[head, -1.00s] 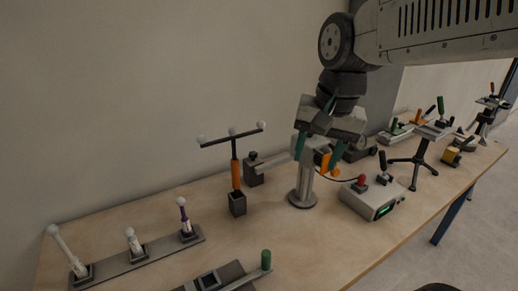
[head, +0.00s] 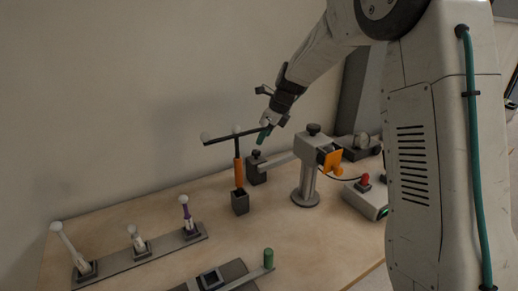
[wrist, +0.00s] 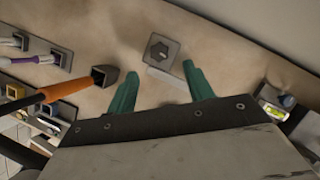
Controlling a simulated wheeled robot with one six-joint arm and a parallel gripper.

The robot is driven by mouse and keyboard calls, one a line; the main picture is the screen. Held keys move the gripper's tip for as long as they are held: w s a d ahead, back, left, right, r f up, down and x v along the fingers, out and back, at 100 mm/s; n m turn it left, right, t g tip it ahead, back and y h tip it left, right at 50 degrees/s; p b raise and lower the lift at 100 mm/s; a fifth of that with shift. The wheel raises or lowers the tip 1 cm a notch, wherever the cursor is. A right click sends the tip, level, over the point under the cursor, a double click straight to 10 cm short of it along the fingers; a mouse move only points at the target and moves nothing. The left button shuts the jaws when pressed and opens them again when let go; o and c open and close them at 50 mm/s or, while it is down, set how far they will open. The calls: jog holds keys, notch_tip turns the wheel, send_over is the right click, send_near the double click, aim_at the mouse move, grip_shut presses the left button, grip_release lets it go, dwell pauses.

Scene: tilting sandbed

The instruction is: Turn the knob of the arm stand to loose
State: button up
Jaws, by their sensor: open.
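The arm stand (head: 307,185) is a grey column on a round base, with a block head carrying a dark knob on top (head: 314,129) and an orange part on its right. A pale bar (head: 277,161) runs left from it toward a small dark block (head: 257,174) with its own dark knob. I cannot tell either knob's setting.
A T-shaped stand with an orange stem (head: 238,173) and white balls stands close to the gripper's left. A rack (head: 140,257) with several upright handles is at front left. A control box with a red knob (head: 363,183) is partly behind my arm.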

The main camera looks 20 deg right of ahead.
aim_at(257, 151)
jog(key=x, duration=0.6)
jog(key=shift+a+f, duration=0.1)
jog(key=shift+f, duration=0.3)
jog(key=c, duration=1)
